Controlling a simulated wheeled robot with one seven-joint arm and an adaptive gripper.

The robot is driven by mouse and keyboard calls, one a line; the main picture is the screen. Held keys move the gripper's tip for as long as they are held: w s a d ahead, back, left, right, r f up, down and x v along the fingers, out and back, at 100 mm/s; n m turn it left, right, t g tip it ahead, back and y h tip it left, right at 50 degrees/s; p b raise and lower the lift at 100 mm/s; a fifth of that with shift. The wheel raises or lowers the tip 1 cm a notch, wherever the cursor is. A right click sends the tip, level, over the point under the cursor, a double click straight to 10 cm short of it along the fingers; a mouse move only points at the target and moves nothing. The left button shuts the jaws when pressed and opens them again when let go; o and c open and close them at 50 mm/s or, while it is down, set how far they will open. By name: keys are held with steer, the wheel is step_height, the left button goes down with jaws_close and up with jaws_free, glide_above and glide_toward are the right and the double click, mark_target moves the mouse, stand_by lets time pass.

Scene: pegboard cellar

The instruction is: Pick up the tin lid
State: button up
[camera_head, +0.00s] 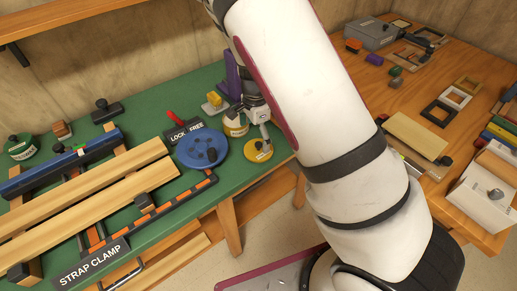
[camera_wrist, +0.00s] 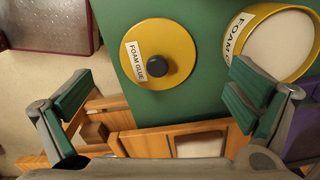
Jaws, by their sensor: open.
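The tin lid (camera_wrist: 172,40) is a flat yellow disc with a black knob and a "FOAM GLUE" label. It lies on the green bench top near the edge; in the head view the lid (camera_head: 257,155) shows right of the blue disc. The open tin (camera_wrist: 273,45), yellow-rimmed with a pale inside, stands beside it to the right in the wrist view. My gripper (camera_wrist: 163,82) is open and empty, its green-padded fingers spread wide, with the lid showing between and beyond them. In the head view my gripper (camera_head: 262,128) is close above the lid, partly hidden by my arm.
A blue round disc (camera_head: 201,148) and a "LOCK FREE" sign (camera_head: 184,131) are left of the lid. A purple object (camera_head: 232,75) stands behind the tin. Wooden boards (camera_head: 90,200) fill the left bench. A wooden table (camera_head: 455,60) with several items is at right.

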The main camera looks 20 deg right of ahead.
mark_target(256, 145)
step_height(256, 145, down, 5)
steer(key=shift+s+f, duration=0.1)
stand_by(0.3)
steer(key=c, duration=1.4)
steer(key=shift+s, duration=0.1)
steer(key=shift+c, duration=0.2)
